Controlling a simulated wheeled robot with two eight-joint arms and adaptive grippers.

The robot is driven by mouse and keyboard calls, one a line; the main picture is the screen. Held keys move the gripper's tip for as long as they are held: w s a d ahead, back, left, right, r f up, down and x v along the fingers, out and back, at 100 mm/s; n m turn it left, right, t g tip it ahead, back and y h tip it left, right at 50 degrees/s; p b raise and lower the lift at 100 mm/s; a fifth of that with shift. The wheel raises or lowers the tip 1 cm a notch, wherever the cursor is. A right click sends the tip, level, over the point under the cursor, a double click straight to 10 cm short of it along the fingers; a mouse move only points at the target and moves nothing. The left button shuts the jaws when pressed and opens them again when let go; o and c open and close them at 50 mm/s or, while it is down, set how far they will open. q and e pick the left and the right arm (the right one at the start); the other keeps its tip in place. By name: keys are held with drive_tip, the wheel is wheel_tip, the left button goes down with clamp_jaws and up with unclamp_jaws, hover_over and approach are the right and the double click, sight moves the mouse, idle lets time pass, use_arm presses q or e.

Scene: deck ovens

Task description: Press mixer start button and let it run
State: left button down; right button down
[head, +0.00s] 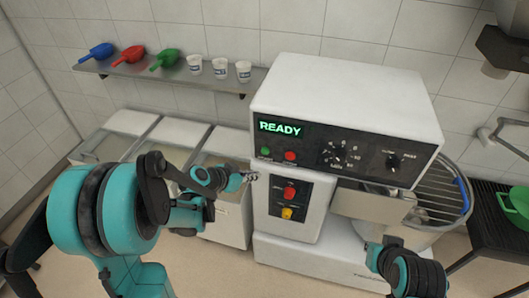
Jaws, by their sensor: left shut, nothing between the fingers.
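The white mixer (340,95) stands in the middle, and its display (281,128) reads READY in green. Under the display are a green button (265,151) and a red button (290,156). A dial (340,152) and a knob (394,161) sit to their right. A lower panel holds another red button (290,193) and a yellow one (287,213). My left gripper (251,176) is shut and empty, just below and left of the green button, apparently apart from it. My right gripper (372,252) is at the lower right, before the mixer; its fingers are too unclear to read.
The mixer bowl with its wire guard (455,195) is at the right. A shelf (170,77) on the tiled wall holds blue, red and green scoops and white cups. White bins (165,130) stand behind my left arm. A dark rack (485,225) with a green item is far right.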

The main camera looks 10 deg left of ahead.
use_arm(q)
approach(271, 155)
wheel_tip(271, 155, down, 3)
drive_tip(key=d, duration=0.2)
drive_tip(key=shift+w+a+r, duration=0.15)
drive_tip(key=shift+w+r, duration=0.05)
drive_tip(key=shift+w, duration=0.4)
drive_tip(key=shift+w, duration=0.15)
idle(0.8)
drive_tip(key=shift+w, duration=0.25)
drive_tip(key=shift+w, duration=0.45)
idle(0.6)
idle(0.3)
drive_tip(key=shift+s+b, duration=0.35)
drive_tip(key=shift+s, duration=0.55)
drive_tip(key=shift+s+a, duration=0.1)
drive_tip(key=shift+s, duration=2.4)
